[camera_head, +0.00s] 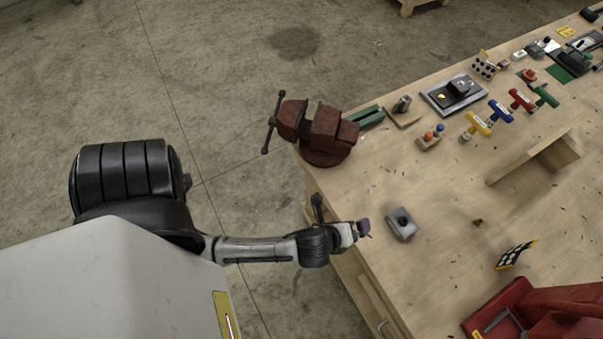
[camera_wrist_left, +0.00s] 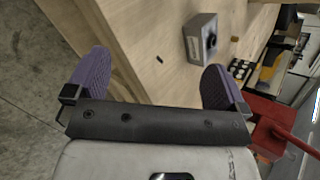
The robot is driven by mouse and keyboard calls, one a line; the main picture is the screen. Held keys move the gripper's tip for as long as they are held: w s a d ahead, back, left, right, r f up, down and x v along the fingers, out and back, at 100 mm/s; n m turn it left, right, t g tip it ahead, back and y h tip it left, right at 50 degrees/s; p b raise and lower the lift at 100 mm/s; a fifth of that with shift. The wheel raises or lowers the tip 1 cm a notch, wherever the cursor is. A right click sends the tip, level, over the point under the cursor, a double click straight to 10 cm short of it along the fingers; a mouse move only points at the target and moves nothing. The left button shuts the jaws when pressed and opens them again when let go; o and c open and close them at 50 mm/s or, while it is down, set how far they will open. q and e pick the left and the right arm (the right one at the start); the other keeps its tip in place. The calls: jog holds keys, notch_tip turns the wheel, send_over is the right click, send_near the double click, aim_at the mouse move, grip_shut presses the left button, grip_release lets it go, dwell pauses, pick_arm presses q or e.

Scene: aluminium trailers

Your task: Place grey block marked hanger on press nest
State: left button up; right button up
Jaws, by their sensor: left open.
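A grey block (camera_head: 401,224) with a dark round feature on top sits on the wooden bench near its left edge. It also shows in the left wrist view (camera_wrist_left: 196,40), with a small pale label on its side that I cannot read. My left gripper (camera_head: 363,229) is open and empty at the bench edge, just left of the block and apart from it. Its purple fingers (camera_wrist_left: 155,78) are spread in the left wrist view, with the block beyond them, nearer the right finger. A grey plate with a dark block (camera_head: 438,97) lies farther back; I cannot tell whether it is the press nest.
A dark red vise (camera_head: 325,133) stands at the bench's left corner. Yellow, blue, red and green T-handles (camera_head: 501,112) stand at the back. A red toolbox (camera_head: 500,298) is at the lower right, near a black-and-white patterned card (camera_head: 516,254). The bench around the block is mostly clear.

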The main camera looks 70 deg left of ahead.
pick_arm(q)
jog(key=s+a+r+n+g+h, duration=0.1)
jog(key=s+n+g, duration=0.2)
jog(key=s+n, duration=0.4)
jog(key=s+a+r+n+g+h, duration=0.1)
jog(key=s+n, duration=0.5)
jog(key=n, duration=0.6)
jog(key=shift+s+a+r+g+h, duration=0.4)
jog(key=shift+g+h, duration=0.1)
jog(key=shift+g, duration=0.4)
